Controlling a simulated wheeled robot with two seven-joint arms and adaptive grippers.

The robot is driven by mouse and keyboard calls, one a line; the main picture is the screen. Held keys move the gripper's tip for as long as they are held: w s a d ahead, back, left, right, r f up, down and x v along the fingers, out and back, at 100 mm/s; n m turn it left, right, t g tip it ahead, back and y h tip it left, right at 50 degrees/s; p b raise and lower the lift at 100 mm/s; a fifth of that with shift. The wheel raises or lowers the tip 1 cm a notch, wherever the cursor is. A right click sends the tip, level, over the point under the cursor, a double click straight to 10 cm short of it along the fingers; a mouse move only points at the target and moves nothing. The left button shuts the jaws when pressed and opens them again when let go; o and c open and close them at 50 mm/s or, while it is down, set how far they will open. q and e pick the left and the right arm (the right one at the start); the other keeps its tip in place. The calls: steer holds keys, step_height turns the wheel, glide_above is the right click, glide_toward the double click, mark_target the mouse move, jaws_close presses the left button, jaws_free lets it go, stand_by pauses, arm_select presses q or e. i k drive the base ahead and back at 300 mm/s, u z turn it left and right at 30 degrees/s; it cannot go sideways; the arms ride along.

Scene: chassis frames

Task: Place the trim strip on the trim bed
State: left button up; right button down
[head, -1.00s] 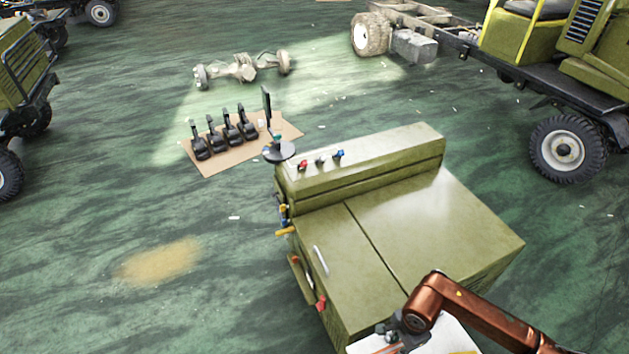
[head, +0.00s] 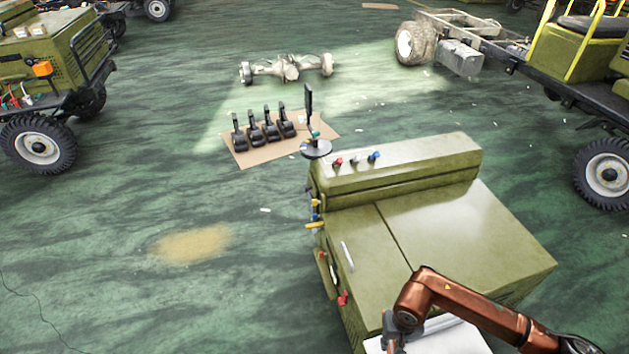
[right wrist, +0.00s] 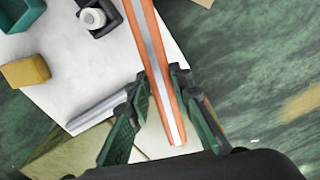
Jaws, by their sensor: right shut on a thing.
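My right gripper (right wrist: 160,85) is shut around a long orange strip with a pale grey band along its middle, which looks like the trim strip (right wrist: 153,50). The strip runs from the top edge of the right wrist view down between the fingers, above a white surface (right wrist: 60,60). In the head view my right gripper (head: 391,338) is at the bottom edge, beside the white surface (head: 450,340); the strip cannot be made out there. I cannot pick out the trim bed for certain in either view. My left gripper is not in view.
On the white surface are a yellow block (right wrist: 25,71), a teal container (right wrist: 20,12), a black holder (right wrist: 100,15) with a white round part, and a grey bar (right wrist: 97,112). An olive cabinet (head: 460,230) stands ahead. Open green floor (head: 120,290) lies to the left.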

mark_target(350, 156)
steer(key=u, duration=0.05)
steer(key=k, duration=0.25)
steer(key=u, duration=0.6)
steer(key=i, duration=1.6)
steer(key=z, duration=0.45)
steer(key=i, duration=1.35)
steer(key=z, duration=0.2)
